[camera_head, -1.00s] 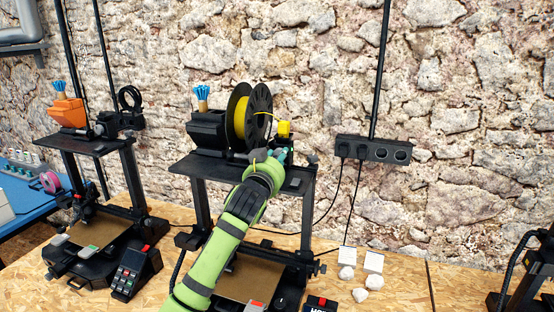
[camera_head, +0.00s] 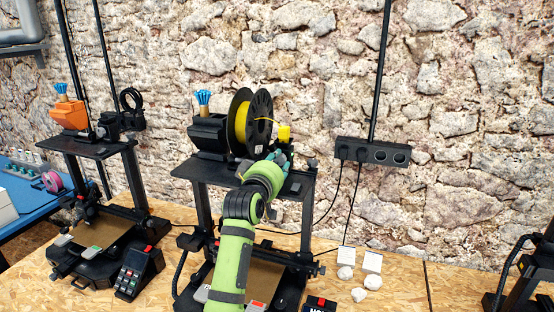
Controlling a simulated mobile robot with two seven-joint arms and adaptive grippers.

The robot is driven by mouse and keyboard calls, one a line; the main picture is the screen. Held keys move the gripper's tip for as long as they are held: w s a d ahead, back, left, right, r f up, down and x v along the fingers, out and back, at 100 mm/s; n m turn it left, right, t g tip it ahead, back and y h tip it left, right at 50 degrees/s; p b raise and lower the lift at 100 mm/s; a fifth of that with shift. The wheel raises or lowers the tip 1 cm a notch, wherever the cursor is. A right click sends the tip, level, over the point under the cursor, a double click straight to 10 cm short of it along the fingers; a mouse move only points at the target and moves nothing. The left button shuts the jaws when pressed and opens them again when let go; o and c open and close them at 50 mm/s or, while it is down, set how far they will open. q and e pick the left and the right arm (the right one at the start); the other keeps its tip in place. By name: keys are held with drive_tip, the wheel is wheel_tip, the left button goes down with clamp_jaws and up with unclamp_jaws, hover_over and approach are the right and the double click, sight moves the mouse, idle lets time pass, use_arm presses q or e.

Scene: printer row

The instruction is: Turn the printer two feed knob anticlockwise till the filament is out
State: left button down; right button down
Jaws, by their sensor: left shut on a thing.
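The middle printer (camera_head: 190,172) stands on the wooden bench. A black spool with yellow filament (camera_head: 242,122) sits on its top shelf. A yellow block (camera_head: 284,133) shows right of the spool, and a strand of yellow filament runs near it. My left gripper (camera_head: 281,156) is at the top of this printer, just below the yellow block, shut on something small. My green arm and wrist cover the feed knob, so I cannot see it or how far it is turned. My right gripper is not in view.
Another printer (camera_head: 110,150) with an orange part on top stands to the left. A black socket strip (camera_head: 372,151) is on the stone wall at the right. White pieces (camera_head: 372,262) lie on the bench right of the middle printer. Part of a third printer shows far right.

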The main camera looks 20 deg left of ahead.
use_arm(q)
drive_tip(key=n+p, duration=0.2)
drive_tip(key=n, duration=0.2)
drive_tip(key=shift+d+f+h, duration=0.1)
drive_tip(key=shift+h, duration=0.2)
drive_tip(key=shift+f+n+p, duration=0.1)
drive_tip(key=shift+n+p, duration=1)
drive_tip(key=shift+n, duration=0.9)
drive_tip(key=c, duration=1.2)
unclamp_jaws()
